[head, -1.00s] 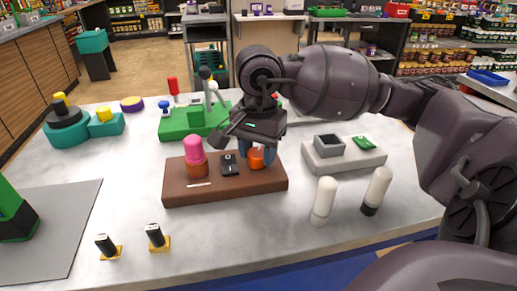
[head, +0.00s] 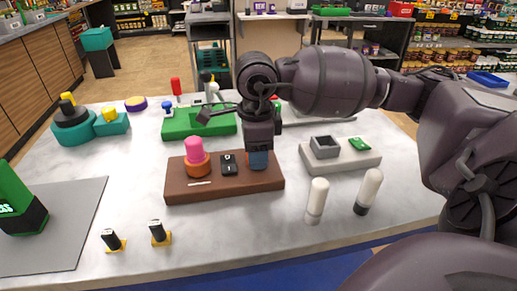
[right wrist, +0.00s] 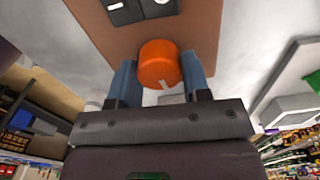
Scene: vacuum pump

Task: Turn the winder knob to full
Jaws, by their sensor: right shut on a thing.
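A brown board (head: 217,188) lies on the table in the head view. It carries a pink-topped orange knob (head: 195,160) on the left and a small black switch (head: 229,165) in the middle. At its right end my right gripper (head: 258,160) points straight down and hides the knob there. In the right wrist view that round orange knob (right wrist: 158,63) sits between the two blue fingers, with a white mark on its side facing the wrist. The right gripper (right wrist: 159,80) is shut on it. My left gripper is out of view.
A green base with levers (head: 185,125) stands behind the board. A grey block (head: 360,160) and two white-topped pegs (head: 317,200) are at the right. Two black pegs on yellow bases (head: 158,233) stand near the front edge. A grey mat (head: 60,235) lies at the left.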

